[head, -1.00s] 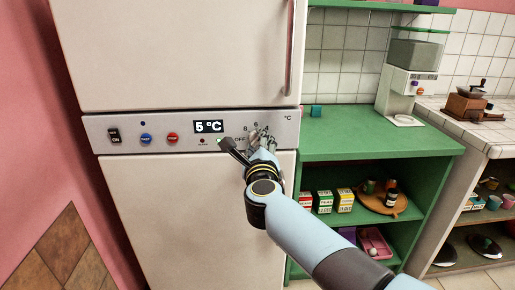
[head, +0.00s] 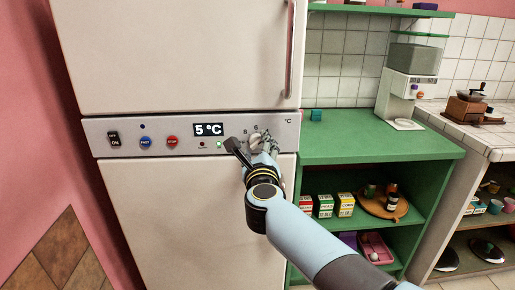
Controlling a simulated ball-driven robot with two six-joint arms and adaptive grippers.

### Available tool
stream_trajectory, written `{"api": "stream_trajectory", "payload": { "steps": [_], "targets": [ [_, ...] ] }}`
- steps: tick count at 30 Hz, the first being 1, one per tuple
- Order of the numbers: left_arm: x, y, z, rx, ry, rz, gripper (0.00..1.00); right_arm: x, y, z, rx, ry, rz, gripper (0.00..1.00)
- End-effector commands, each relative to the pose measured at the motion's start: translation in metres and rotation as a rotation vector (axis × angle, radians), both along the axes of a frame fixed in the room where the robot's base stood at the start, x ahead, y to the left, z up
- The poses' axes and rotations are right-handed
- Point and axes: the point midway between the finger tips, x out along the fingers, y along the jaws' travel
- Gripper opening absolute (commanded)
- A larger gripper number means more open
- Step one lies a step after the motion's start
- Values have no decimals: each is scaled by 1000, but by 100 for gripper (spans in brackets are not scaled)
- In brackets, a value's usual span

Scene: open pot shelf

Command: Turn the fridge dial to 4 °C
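The fridge's grey control panel (head: 183,140) runs between its two white doors. Its display (head: 208,129) reads 5 °C. The dial (head: 256,139) is at the right of the panel, mostly covered by my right gripper (head: 262,145). A few scale numbers show above it; the dial's pointer cannot be made out. My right gripper's fingers are at the dial, but whether they are closed on it is too small to tell. My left gripper is not in view.
An on/off switch (head: 114,139), a blue button (head: 146,142) and a red button (head: 172,142) sit on the left of the panel. A green shelf unit (head: 385,146) with boxes and a round wooden tray stands right of the fridge.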

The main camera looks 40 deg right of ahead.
Motion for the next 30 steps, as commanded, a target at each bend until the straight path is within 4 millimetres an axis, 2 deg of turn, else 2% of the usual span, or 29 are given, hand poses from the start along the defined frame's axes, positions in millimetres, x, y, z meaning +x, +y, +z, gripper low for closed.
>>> {"api": "stream_trajectory", "payload": {
  "steps": [10, 21, 25, 30],
  "targets": [
    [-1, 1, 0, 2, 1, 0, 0, -2, 2, 2, -1, -4, 0, 58],
    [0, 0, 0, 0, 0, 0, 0, -52, 32, 1, 0, -2, 0, 58],
    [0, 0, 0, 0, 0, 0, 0, -61, 38, 1, -1, -2, 0, 58],
    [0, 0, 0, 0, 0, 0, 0, -64, 39, 2, -1, -2, 0, 58]
  ]
}}
